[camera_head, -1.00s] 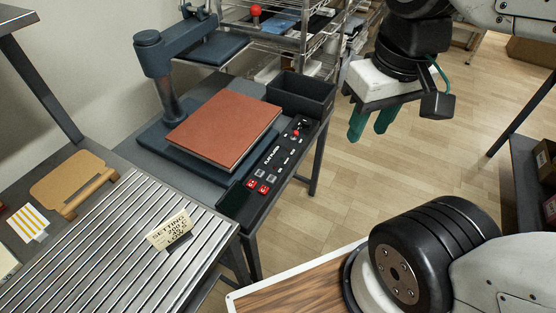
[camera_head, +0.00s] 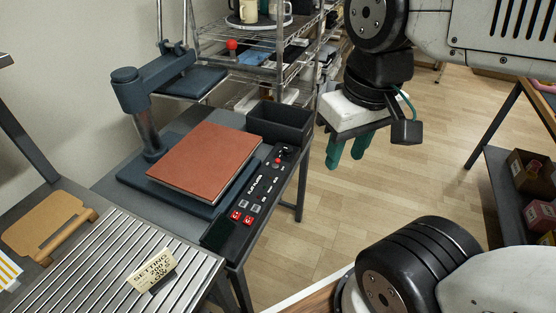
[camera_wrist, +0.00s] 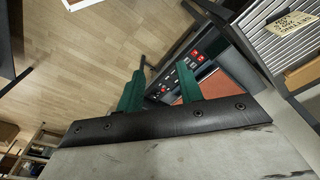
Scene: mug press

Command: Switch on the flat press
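The flat press has a dark blue base (camera_head: 133,177), a brown-red pad (camera_head: 207,158) on it and an upper arm with a dark plate (camera_head: 190,81) swung to the back. Its black control panel (camera_head: 262,190) runs along the right side, with red digit displays (camera_head: 242,217), small buttons and a red-topped knob (camera_head: 279,161). In the wrist view the panel (camera_wrist: 184,75) shows beyond the fingers. My gripper (camera_head: 346,153), with green fingers, hangs over the floor to the right of the press, apart from it. In the wrist view (camera_wrist: 160,95) its fingers are apart with nothing between them.
A black bin (camera_head: 281,124) stands at the panel's far end. A slatted metal table (camera_head: 90,265) with a sign reading "SETTING" (camera_head: 152,270) is in front. A wire shelf (camera_head: 250,38) with mugs stands behind. Open floor (camera_head: 330,215) lies right of the press.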

